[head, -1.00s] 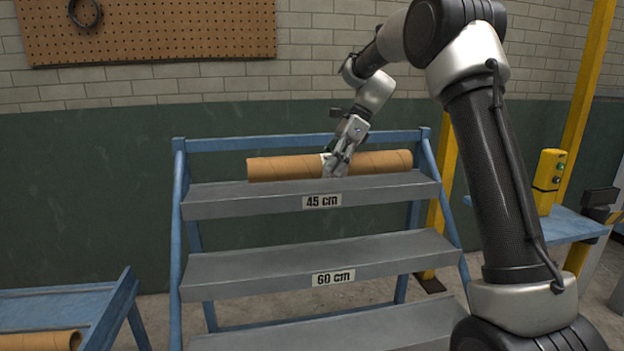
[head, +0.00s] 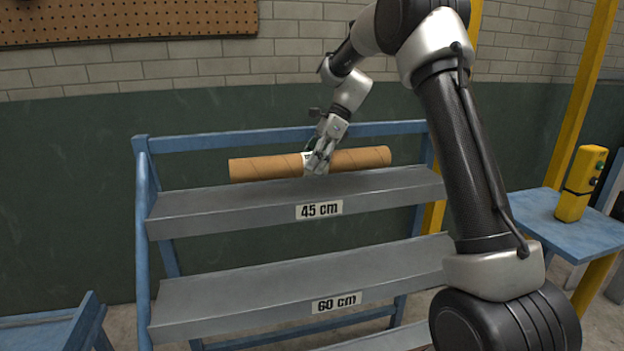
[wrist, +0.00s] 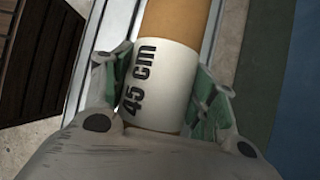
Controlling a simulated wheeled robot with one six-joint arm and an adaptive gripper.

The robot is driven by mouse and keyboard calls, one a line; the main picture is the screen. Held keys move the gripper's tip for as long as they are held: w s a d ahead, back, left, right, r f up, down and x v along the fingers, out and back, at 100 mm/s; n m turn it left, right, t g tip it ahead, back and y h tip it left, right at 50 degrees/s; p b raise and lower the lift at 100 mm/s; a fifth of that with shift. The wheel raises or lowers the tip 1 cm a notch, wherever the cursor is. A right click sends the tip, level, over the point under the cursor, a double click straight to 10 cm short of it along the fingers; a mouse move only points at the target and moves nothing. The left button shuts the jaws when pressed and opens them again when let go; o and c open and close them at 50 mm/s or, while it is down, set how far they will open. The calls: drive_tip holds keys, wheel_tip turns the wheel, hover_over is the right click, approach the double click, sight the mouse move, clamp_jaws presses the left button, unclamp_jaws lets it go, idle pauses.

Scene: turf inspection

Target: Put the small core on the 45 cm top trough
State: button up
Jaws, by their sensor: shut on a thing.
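The small core (head: 262,168) is a brown cardboard tube with a white band, lying level above or at the back of the top grey trough (head: 225,203). That trough carries a "45 cm" label. My gripper (head: 318,167) is shut on the core around its middle. In the wrist view the fingers of my gripper (wrist: 162,95) press both sides of the white band, which reads "45 cm" on the core (wrist: 178,22). I cannot tell whether the core touches the trough.
A lower grey trough (head: 230,295) is labelled "60 cm". The blue rack frame (head: 145,230) holds both, with a rail behind the core. A blue side table (head: 565,225) with a yellow device (head: 582,185) stands at the right. A pegboard (head: 120,18) hangs on the wall.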

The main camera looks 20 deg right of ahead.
drive_tip(key=shift+f, duration=2.35)
drive_tip(key=shift+f, duration=0.1)
drive_tip(key=o, duration=1.3)
drive_tip(key=shift+o, duration=0.2)
